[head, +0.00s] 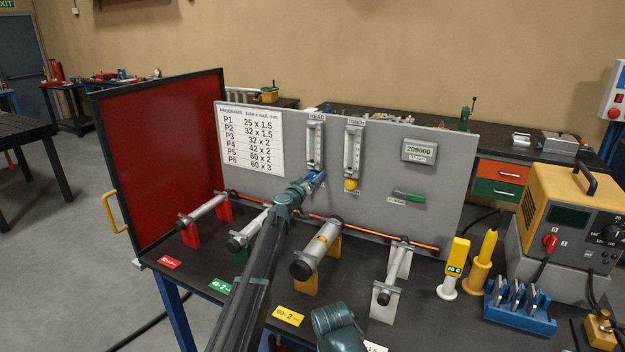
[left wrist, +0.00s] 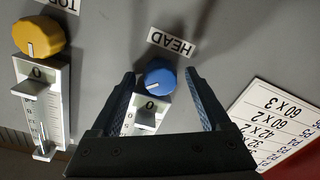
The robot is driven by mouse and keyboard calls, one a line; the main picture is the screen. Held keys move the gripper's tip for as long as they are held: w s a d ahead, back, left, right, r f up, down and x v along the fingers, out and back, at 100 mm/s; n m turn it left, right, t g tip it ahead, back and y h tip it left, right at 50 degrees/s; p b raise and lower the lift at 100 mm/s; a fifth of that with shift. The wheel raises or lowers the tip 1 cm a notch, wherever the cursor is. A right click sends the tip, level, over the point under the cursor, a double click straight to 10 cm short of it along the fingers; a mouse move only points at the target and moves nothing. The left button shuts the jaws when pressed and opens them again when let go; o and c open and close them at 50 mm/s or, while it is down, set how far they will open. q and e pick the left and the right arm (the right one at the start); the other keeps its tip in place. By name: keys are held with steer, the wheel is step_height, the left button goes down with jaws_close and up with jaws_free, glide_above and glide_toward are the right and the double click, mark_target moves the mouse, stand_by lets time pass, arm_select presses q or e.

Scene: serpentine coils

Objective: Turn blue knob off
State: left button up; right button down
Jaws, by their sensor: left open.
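The blue knob (left wrist: 160,72) sits on the grey panel below the HEAD flow meter (head: 314,143). In the head view the blue knob (head: 318,176) is mostly hidden by my left gripper (head: 308,184). In the left wrist view my left gripper (left wrist: 160,88) is open, with one finger on each side of the knob. Small gaps show between fingers and knob; whether the fingers reach past its face is hard to tell. A pale mark shows low on the knob, but its exact angle is unclear. My right gripper is not in view.
The yellow knob (left wrist: 39,37) is beside it, under the TORCH flow meter (head: 353,150). A copper tube (head: 345,229) runs along low supports in front of the panel. A green-handled lever (head: 409,196) and a display (head: 419,151) are to the right.

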arm_select(q)
steer(key=v, duration=1.3)
steer(key=shift+s+a, duration=0.15)
steer(key=shift+s, duration=0.2)
steer(key=shift+f, duration=0.1)
steer(key=m, duration=0.6)
steer(key=shift+w+a+h, duration=0.25)
steer(key=shift+a+h, duration=0.05)
steer(key=shift+w, duration=0.1)
steer(key=x, duration=1.3)
steer(key=shift+w+d, duration=0.2)
steer(key=shift+w, duration=0.05)
